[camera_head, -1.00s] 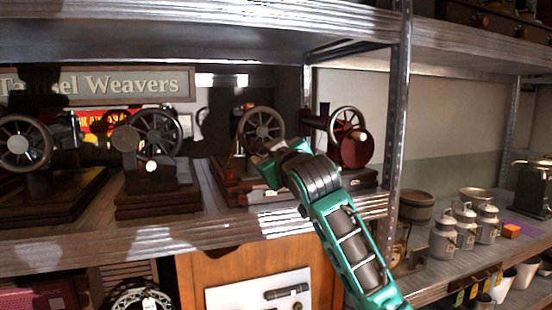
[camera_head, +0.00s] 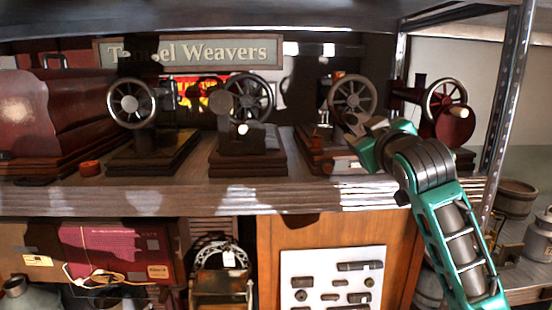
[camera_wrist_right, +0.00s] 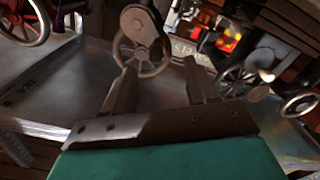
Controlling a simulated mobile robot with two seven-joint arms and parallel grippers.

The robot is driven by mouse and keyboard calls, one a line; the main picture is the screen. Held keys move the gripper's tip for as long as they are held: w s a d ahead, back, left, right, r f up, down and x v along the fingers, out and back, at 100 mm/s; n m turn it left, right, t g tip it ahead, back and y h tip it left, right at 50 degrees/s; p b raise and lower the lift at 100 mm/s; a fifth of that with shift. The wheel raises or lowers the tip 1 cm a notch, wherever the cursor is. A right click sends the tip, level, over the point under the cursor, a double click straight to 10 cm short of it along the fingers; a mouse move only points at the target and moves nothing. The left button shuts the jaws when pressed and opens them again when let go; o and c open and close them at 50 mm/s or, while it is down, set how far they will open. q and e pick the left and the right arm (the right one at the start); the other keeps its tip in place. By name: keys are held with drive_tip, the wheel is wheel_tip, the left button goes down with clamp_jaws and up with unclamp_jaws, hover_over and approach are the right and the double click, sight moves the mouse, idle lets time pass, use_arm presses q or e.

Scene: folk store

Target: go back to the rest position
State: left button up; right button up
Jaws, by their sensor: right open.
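My left gripper is not in view.
A metal upright (camera_head: 507,95) rises beside my arm. A wooden cabinet (camera_head: 270,255) is below. A bucket (camera_head: 515,197) and milk can (camera_head: 540,238) stand at right.

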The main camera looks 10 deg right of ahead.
drive_tip(key=s+a+f+g+y, duration=0.15)
drive_tip(key=s+f, duration=0.25)
drive_tip(key=f, duration=1.2)
drive_tip(key=s+a+f+g+y, duration=0.1)
drive_tip(key=s+a+f+g, duration=0.2)
drive_tip(key=f, duration=1.3)
drive_tip(key=s+a+f+m+g, duration=0.1)
drive_tip(key=s+f, duration=0.7)
drive_tip(key=s, duration=0.3)
drive_tip(key=s+a+f+m+g, duration=0.1)
drive_tip(key=s+f, duration=0.8)
drive_tip(key=s, duration=0.3)
drive_tip(key=shift+f+m, duration=0.2)
drive_tip(key=shift+m, duration=0.2)
